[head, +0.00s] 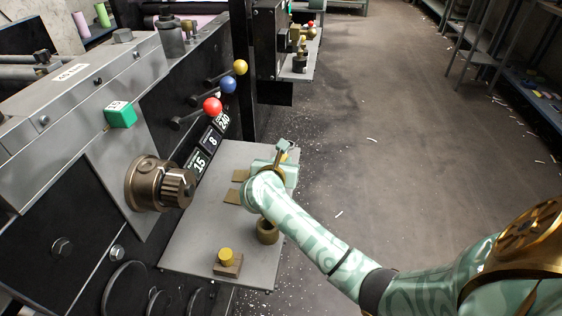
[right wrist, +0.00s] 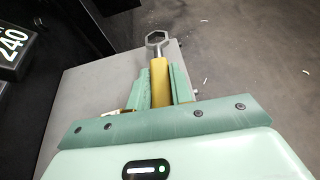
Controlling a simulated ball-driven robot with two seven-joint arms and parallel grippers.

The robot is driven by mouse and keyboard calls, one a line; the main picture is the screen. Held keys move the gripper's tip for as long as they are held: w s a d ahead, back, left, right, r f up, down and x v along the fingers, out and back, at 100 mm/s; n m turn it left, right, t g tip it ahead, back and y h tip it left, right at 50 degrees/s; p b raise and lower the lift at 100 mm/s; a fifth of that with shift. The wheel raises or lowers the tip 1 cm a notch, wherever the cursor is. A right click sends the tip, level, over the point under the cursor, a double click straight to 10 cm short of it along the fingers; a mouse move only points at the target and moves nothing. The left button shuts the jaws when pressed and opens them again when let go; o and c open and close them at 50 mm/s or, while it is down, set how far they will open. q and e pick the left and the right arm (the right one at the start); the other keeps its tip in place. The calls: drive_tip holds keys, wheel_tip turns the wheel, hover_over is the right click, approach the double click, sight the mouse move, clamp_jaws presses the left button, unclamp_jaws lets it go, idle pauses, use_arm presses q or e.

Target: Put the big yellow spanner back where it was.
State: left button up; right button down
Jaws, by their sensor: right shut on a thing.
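The big yellow spanner has a yellow handle (right wrist: 160,84) and a grey ring-shaped head (right wrist: 157,40). In the right wrist view, the two green fingers of my right gripper (right wrist: 161,75) are shut on the handle, and the head points away beyond the fingertips. In the head view, my right gripper (head: 273,170) is over the right part of a grey shelf (head: 203,225). The spanner's grey head (head: 283,146) shows just past it, with a bit of yellow below; the rest is hidden. I cannot tell its height above the shelf. My left gripper is out of view.
On the shelf are flat brown pieces (head: 232,197), a brown hollow cylinder (head: 267,232) and a brown block with a yellow knob (head: 227,258). A machine with a bronze chuck (head: 147,184) and red, blue and yellow ball levers (head: 212,106) borders the left. Open floor lies right.

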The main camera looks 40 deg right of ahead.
use_arm(q)
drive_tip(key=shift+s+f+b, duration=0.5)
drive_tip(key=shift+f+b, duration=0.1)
drive_tip(key=shift+b, duration=0.25)
use_arm(e)
drive_tip(key=shift+f, duration=1.25)
drive_tip(key=c, duration=1.2)
unclamp_jaws()
drive_tip(key=shift+r, duration=0.1)
drive_tip(key=shift+o, duration=0.2)
